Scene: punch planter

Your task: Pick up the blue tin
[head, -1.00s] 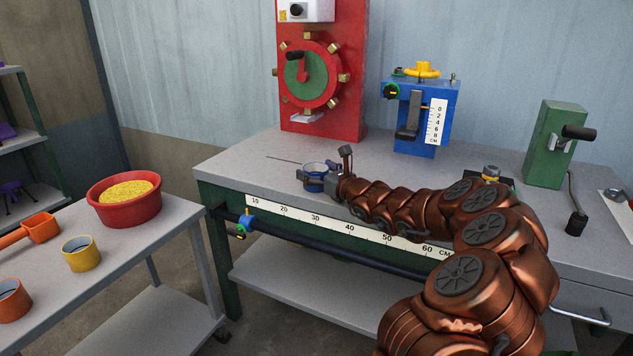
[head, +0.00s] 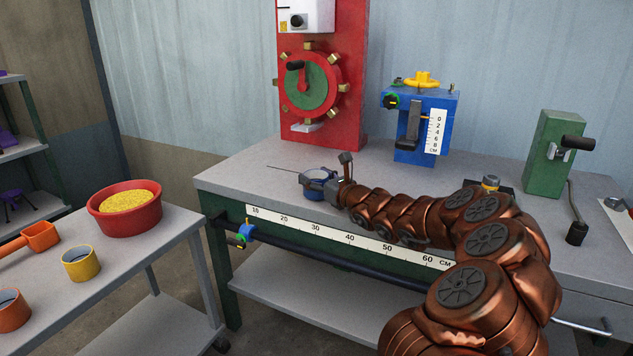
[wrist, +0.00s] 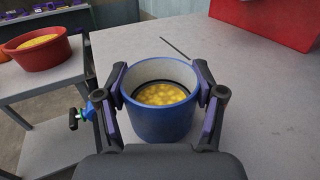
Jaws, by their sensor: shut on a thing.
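The blue tin (head: 315,192) is near the front left corner of the grey workbench. In the wrist view the blue tin (wrist: 160,122) is upright, with a pale inside and yellow contents. My gripper (head: 318,182) is shut on it. In the wrist view the two fingers of my gripper (wrist: 160,98) press on its left and right sides. The underside of the tin is hidden, so I cannot tell whether it touches the bench top.
A red bowl of yellow grains (head: 125,208), a yellow tin (head: 81,264) and an orange scoop (head: 40,237) are on the left table. A red machine (head: 322,110), a blue device (head: 420,125) and a green block (head: 556,150) stand on the workbench (head: 250,170).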

